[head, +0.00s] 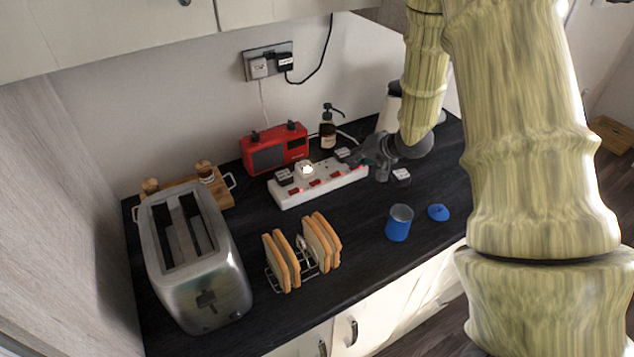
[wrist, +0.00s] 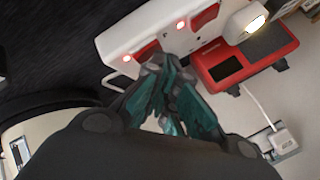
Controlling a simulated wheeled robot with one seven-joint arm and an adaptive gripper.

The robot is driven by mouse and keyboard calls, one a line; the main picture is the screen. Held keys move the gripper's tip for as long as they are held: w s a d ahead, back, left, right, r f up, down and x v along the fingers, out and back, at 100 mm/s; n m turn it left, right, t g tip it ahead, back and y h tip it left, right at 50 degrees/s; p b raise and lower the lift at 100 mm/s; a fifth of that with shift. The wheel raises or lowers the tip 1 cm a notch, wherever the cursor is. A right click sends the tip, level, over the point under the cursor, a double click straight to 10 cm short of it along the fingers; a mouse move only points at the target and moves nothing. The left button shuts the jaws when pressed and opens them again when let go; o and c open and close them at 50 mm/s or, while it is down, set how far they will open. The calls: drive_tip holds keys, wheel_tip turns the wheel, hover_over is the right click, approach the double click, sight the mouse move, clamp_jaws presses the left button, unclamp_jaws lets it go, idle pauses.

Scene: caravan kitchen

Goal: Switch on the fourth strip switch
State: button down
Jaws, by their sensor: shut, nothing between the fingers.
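The white power strip (head: 330,183) lies on the dark worktop, with red switches along its front side. The wrist view shows the strip's end (wrist: 118,42), a red switch by my fingertips (wrist: 146,55) and another red switch (wrist: 205,17) further along. A small red light glows beside each of these two. My gripper (head: 362,160) is shut and empty at the strip's right end. Its teal fingers (wrist: 155,68) overlap the end switch in the wrist view and partly hide it. I cannot tell whether they touch it or how its rocker is tilted.
A lit plug-in lamp (head: 306,169) and other plugs sit in the strip. A red radio (head: 275,148) and a pump bottle (head: 328,130) stand behind it. A loose white plug (head: 401,176) lies right of my gripper. The toast rack (head: 303,252), blue cup (head: 398,226) and toaster (head: 195,260) stand in front.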

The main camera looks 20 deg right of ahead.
drive_tip(key=shift+r, duration=0.1)
drive_tip(key=shift+d+r+p, duration=0.1)
drive_tip(key=shift+r+p, duration=0.7)
drive_tip(key=shift+p, duration=0.35)
wheel_tip(320, 180, up, 7)
drive_tip(key=p, duration=0.8)
drive_tip(key=shift+d, duration=0.45)
drive_tip(key=shift+f, duration=0.1)
